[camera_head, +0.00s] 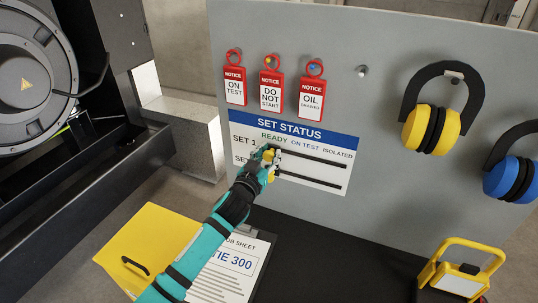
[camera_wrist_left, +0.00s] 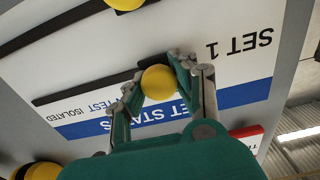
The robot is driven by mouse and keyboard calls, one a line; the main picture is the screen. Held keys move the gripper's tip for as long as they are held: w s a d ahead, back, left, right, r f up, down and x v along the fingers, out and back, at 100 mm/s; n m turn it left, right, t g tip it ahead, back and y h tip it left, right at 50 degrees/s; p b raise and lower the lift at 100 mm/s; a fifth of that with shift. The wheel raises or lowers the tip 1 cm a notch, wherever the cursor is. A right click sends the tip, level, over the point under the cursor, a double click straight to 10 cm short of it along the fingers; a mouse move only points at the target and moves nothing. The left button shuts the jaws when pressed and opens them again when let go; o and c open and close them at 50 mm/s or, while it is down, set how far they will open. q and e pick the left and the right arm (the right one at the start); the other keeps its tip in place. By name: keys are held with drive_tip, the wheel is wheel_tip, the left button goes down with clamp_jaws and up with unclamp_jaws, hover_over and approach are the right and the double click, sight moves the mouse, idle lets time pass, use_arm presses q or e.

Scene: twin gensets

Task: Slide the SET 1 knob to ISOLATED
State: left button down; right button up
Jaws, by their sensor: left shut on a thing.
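The SET STATUS board (camera_head: 302,128) is white with a blue header and hangs on the grey panel. It shows READY, ON TEST and ISOLATED above two dark slots. My left gripper (camera_head: 265,157) is at the left end of the SET 1 slot (camera_head: 315,157), below READY. In the left wrist view its fingers (camera_wrist_left: 158,85) are shut around the yellow ball-shaped SET 1 knob (camera_wrist_left: 159,82). The slot (camera_wrist_left: 85,87) runs from there toward ISOLATED. Another yellow knob (camera_wrist_left: 125,3) shows at the top edge of that view. My right gripper is out of view.
Red notice tags (camera_head: 271,90) hang above the board. Yellow (camera_head: 447,130) and blue (camera_head: 505,178) ear defenders hang at the right. Below are a job sheet (camera_head: 235,265), a yellow folder (camera_head: 150,240) and a yellow-framed lamp-like item (camera_head: 462,270). The panel right of the gripper is clear along the slot.

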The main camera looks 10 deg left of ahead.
use_arm(q)
drive_tip(key=d, duration=0.3)
drive_tip(key=s+d+b, duration=0.1)
drive_tip(key=d, duration=0.2)
drive_tip(key=d+b, duration=0.1)
drive_tip(key=d, duration=0.2)
drive_tip(key=shift+s, duration=0.4)
drive_tip(key=c, duration=1)
unclamp_jaws()
drive_tip(key=shift+o, duration=0.2)
drive_tip(key=shift+a, duration=0.1)
approach(304, 154)
drive_tip(key=s, duration=0.4)
drive_tip(key=s+a, duration=0.1)
drive_tip(key=s, duration=0.1)
drive_tip(key=shift+f, duration=0.1)
